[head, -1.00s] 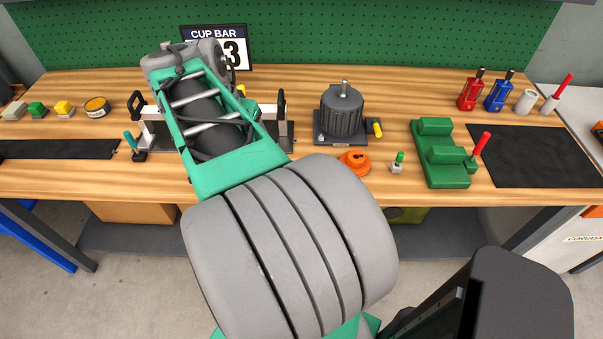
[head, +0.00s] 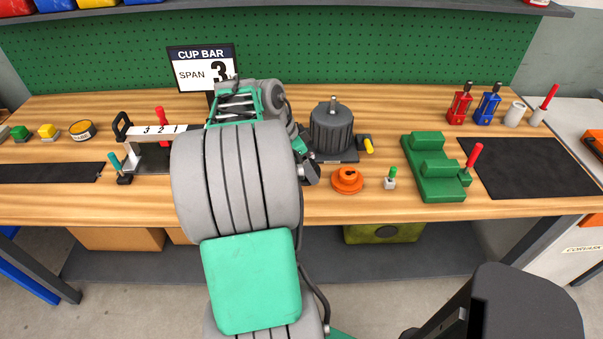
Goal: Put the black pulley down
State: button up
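An orange pulley-like disc (head: 347,180) lies on the wooden bench (head: 330,209) in front of the motor.
A numbered bar fixture (head: 150,130) stands left of my arm, with a CUP BAR sign (head: 203,70) behind. Right of the motor are a small green-topped switch (head: 390,180), a green stepped block (head: 432,170) and a bare black mat (head: 530,165). Another dark mat (head: 50,172) lies left.

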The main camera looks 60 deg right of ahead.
aim_at(302, 175)
jog(key=d+f, duration=0.1)
jog(key=w+d+f, duration=0.1)
jog(key=shift+w+f, duration=0.3)
jog(key=shift+f, duration=0.05)
notch_tip(302, 175, down, 3)
jog(key=shift+r+p, duration=0.2)
jog(key=shift+p, duration=0.25)
jog(key=shift+f, duration=0.4)
jog(key=o, duration=2)
jog(key=shift+a, duration=0.1)
jog(key=shift+c, duration=0.2)
